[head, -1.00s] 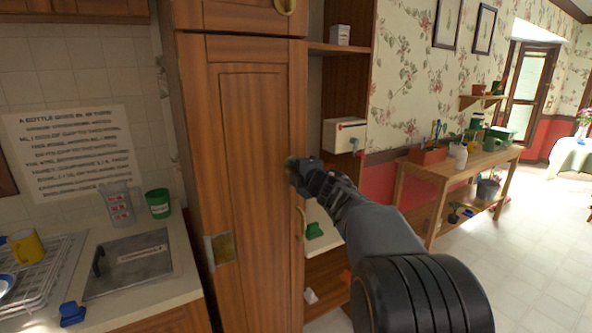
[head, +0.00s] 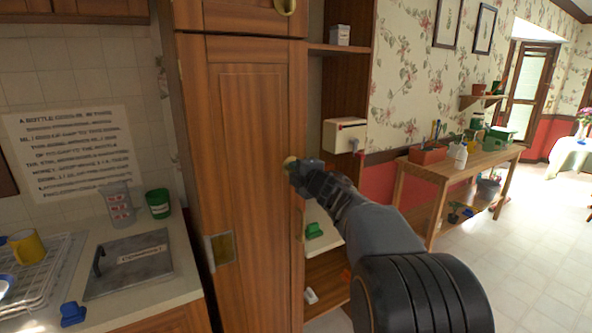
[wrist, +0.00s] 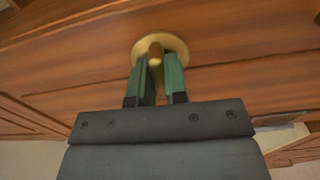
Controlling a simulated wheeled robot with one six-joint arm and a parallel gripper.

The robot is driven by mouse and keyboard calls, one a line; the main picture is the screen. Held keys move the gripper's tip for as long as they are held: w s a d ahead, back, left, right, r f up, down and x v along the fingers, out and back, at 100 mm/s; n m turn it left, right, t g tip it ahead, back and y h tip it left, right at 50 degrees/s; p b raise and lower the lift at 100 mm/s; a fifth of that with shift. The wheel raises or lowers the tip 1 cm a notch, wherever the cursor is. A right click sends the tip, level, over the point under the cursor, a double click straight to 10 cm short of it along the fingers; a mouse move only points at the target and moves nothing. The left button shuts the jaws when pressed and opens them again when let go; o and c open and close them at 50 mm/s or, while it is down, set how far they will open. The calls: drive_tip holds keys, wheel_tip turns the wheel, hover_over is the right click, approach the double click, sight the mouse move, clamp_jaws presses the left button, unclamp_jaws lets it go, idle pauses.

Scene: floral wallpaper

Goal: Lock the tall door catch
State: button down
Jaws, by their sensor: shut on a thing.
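The tall wooden cupboard door (head: 247,130) stands closed in the head view. The brass catch (head: 290,161) sits near the door's right edge, at about mid height. In the wrist view the catch shows as a round brass plate (wrist: 175,45) with a raised knob (wrist: 155,52). My gripper (head: 296,167) is at the catch, and in the wrist view its green fingers (wrist: 160,68) are shut on the catch's knob from both sides. The fingers hide part of the catch.
Open shelves (head: 336,49) stand just right of the door. A counter with a sink cover (head: 128,262) is at the left. A wooden bench (head: 440,170) stands at the right, with clear floor in front.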

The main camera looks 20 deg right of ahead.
drive_tip(key=m+p, duration=0.3)
drive_tip(key=shift+r+m, duration=0.2)
drive_tip(key=shift+m, duration=0.1)
drive_tip(key=m+p, duration=0.3)
drive_tip(key=m, duration=0.2)
drive_tip(key=shift+p, duration=0.35)
drive_tip(key=m+p, duration=0.3)
drive_tip(key=m, duration=0.2)
drive_tip(key=shift+m, duration=0.4)
drive_tip(key=shift+f+m+p, duration=0.2)
drive_tip(key=shift+m+p, duration=0.95)
drive_tip(key=shift+m, duration=0.65)
drive_tip(key=c, duration=1.1)
unclamp_jaws()
drive_tip(key=shift+c, duration=0.2)
